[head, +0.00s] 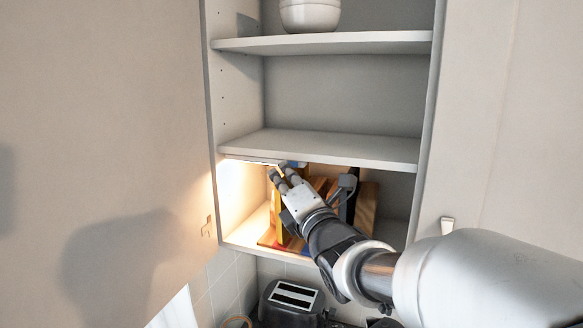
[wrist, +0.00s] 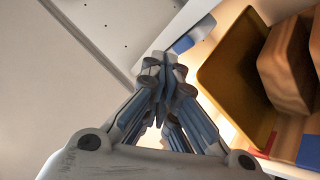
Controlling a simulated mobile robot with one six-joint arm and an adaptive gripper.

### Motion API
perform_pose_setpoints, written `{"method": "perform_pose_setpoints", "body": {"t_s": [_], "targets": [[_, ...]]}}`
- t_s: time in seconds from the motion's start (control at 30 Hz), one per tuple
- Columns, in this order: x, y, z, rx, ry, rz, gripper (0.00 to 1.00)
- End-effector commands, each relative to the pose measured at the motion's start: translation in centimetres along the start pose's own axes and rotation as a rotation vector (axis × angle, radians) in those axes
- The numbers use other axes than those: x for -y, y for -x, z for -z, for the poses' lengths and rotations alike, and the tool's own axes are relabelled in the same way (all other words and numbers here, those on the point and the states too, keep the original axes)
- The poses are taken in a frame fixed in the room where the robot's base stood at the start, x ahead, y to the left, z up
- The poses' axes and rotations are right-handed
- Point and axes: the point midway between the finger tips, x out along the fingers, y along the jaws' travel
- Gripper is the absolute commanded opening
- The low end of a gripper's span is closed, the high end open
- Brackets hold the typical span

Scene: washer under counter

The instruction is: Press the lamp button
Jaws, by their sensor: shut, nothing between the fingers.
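A slim lamp (head: 248,160) is fixed under the lower shelf of the open wall cabinet, and warm light falls below it. In the wrist view a pale strip with a blue-grey end piece (wrist: 194,36) lies just beyond my fingertips; I cannot tell whether this piece is the button. My gripper (head: 276,171) is inside the lowest compartment, close under the lamp, with its fingers pointing up and left. It also shows in the wrist view (wrist: 165,62), with the fingertips together and empty. Whether they touch the lamp is unclear.
Wooden boards and boxes (head: 364,207) stand in the lowest compartment behind and beside my gripper. The shelf (head: 340,148) is close above it. Cabinet doors stand left and right. A white bowl (head: 310,15) is on the top shelf, and a toaster (head: 290,300) is below the cabinet.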

Motion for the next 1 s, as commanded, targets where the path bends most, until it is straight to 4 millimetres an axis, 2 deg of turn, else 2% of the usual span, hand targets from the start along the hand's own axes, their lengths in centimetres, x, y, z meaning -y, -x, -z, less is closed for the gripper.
{"method": "perform_pose_setpoints", "body": {"t_s": [0.53,0.8,1.0], "targets": [[-2.5,3.7,2.8,0.000,-0.001,-0.003,0.00],[-3.0,4.1,3.0,-0.001,0.000,0.000,0.00],[-2.6,4.3,3.0,0.000,-0.016,0.012,0.00]]}}
